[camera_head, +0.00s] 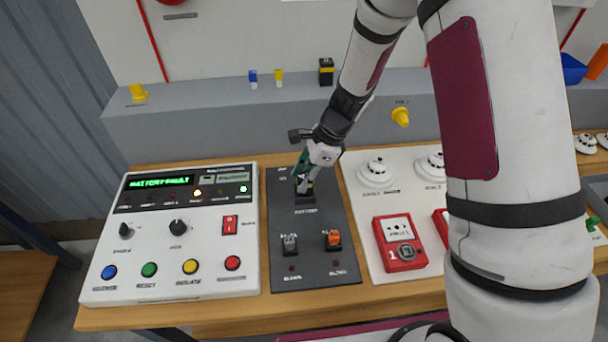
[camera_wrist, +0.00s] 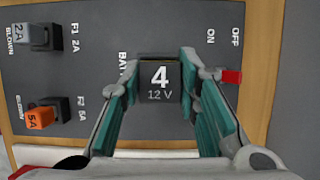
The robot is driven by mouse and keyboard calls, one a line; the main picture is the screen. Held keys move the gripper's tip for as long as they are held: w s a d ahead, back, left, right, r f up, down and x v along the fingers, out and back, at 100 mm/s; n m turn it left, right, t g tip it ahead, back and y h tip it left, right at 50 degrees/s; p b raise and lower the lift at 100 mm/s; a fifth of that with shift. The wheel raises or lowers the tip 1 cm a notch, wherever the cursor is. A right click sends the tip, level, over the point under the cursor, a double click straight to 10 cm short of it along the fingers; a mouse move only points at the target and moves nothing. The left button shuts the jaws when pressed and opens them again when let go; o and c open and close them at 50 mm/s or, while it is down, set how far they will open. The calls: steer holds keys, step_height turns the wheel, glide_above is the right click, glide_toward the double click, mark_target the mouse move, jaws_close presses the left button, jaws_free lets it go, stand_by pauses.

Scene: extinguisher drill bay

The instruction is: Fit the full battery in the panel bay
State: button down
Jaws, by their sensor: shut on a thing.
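My gripper (camera_head: 305,186) is over the battery bay (camera_head: 305,199) at the upper part of the dark panel (camera_head: 320,218). In the wrist view my gripper (camera_wrist: 160,68) is shut on a dark battery (camera_wrist: 160,78) marked "4" and "12 V". The battery's label faces the wrist camera, and a finger is on each side. It stands at the bay place, beside the partly covered "BATTERY" lettering. How deep it sits is hidden by the fingers. The control unit's green display (camera_head: 160,182) reads as a battery fault.
A red-tipped ON/OFF switch (camera_wrist: 231,76) is close to the right finger. A grey 2A fuse (camera_head: 289,243) and an orange 5A fuse (camera_head: 333,238) sit lower on the panel. Another dark, yellow-marked block (camera_head: 326,71) stands on the back ledge. Call points (camera_head: 399,243) lie to the right.

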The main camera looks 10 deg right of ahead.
steer(key=shift+f, duration=0.5)
stand_by(0.3)
steer(key=c, duration=0.8)
jaws_free()
steer(key=shift+r, duration=0.15)
steer(key=shift+r+p, duration=1.15)
steer(key=shift+r, duration=2.2)
steer(key=shift+r, duration=0.1)
